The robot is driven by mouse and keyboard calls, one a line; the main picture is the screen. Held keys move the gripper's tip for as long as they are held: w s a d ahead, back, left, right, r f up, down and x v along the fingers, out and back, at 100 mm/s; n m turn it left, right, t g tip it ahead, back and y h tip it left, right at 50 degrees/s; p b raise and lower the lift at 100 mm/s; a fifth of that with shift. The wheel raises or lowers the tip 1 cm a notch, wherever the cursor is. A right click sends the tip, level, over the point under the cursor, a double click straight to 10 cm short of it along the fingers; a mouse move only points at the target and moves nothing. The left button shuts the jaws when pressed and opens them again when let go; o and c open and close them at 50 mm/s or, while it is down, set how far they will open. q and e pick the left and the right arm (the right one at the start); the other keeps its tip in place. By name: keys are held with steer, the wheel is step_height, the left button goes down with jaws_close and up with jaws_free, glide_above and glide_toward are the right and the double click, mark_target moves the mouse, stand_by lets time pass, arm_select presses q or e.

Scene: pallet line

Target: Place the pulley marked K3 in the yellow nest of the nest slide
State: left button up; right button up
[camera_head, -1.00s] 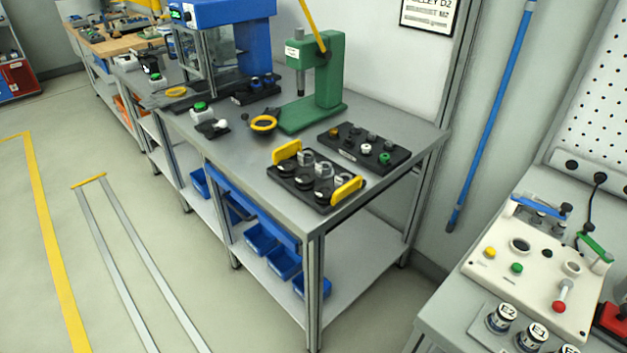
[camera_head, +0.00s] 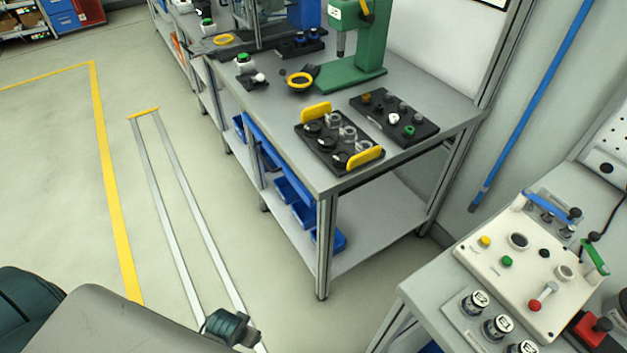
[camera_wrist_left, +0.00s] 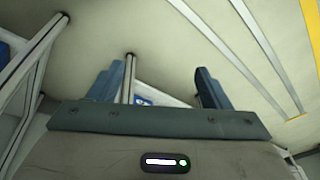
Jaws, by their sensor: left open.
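My left gripper (camera_wrist_left: 158,78) shows in the left wrist view, its two blue-grey fingers spread apart, empty, above the floor. In the head view, parts of my arm show at the lower left, away from the benches. My right gripper is not in view. I cannot make out a pulley marked K3. Black tray (camera_head: 309,151) with yellow handles holds several dark and metallic round parts on the grey bench. Another black tray (camera_head: 367,113) beside it holds small parts. I cannot tell which thing is the nest slide or its yellow nest.
A green press (camera_head: 370,45) stands on the bench (camera_head: 270,118), near a yellow ring (camera_head: 300,80). At right, a beige panel (camera_head: 487,259) has coloured knobs and handles; round parts with white labelled tops (camera_head: 475,301) stand in front. Open floor (camera_head: 60,190) lies at left.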

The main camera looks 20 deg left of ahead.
arm_select(q)
steer(key=w+d+r+t+p, duration=0.1)
steer(key=w+r+p, duration=0.15)
steer(key=r, duration=1.15)
steer(key=w+d+r+p, duration=0.1)
steer(key=r+p, duration=0.2)
steer(key=r, duration=1)
steer(key=n+p, duration=0.2)
glide_toward(327, 140)
steer(key=f, duration=0.1)
steer(key=a+f, duration=0.1)
steer(key=shift+w+f+t, duration=0.3)
steer(key=shift+f+t, duration=0.1)
steer(key=shift+w+f, duration=0.2)
steer(key=shift+f, duration=0.25)
steer(key=x, duration=0.1)
steer(key=p+x, duration=0.1)
steer(key=x, duration=0.1)
steer(key=shift+d+f, duration=0.15)
steer(key=shift+d, duration=0.15)
steer(key=shift+w+f+p, duration=0.2)
steer(key=shift+f+p, duration=0.1)
steer(key=shift+f, duration=0.3)
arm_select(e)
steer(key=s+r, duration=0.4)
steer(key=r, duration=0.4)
